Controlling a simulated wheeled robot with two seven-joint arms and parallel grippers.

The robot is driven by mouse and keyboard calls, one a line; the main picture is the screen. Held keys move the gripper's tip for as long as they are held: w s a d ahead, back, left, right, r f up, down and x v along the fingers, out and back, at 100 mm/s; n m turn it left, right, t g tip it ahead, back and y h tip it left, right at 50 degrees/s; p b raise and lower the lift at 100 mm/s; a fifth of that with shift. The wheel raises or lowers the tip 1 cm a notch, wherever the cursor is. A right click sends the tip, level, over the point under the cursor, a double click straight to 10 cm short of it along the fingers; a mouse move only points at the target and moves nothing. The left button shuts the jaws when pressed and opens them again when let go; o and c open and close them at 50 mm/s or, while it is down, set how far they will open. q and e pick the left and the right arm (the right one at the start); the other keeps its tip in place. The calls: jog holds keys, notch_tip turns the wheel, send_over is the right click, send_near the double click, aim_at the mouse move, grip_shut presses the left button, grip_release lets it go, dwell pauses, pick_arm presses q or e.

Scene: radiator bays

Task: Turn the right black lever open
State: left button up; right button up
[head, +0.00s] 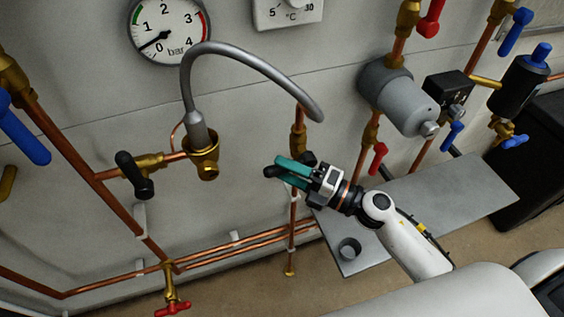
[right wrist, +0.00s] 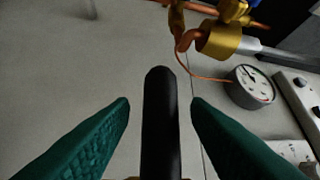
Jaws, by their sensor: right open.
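The right black lever (right wrist: 160,120) stands between the two teal fingers of my right gripper (head: 279,168). In the right wrist view the fingers are open, with a gap on each side of the lever. The lever belongs to a brass valve (head: 298,141) on a vertical copper pipe. Another black lever (head: 133,174) sits on a brass valve further left, away from my gripper. My left gripper is not in view.
A grey hose (head: 252,62) arches above my right gripper from a brass fitting (head: 202,150). A pressure gauge (head: 168,30) is on the wall. Right of the gripper are a red lever (head: 377,160), a grey cylinder (head: 398,97) and a grey plate (head: 455,205).

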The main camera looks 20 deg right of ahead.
jog(key=shift+w+a+r, duration=0.1)
jog(key=shift+w+a, duration=0.35)
jog(key=shift+a, duration=0.05)
grip_shut()
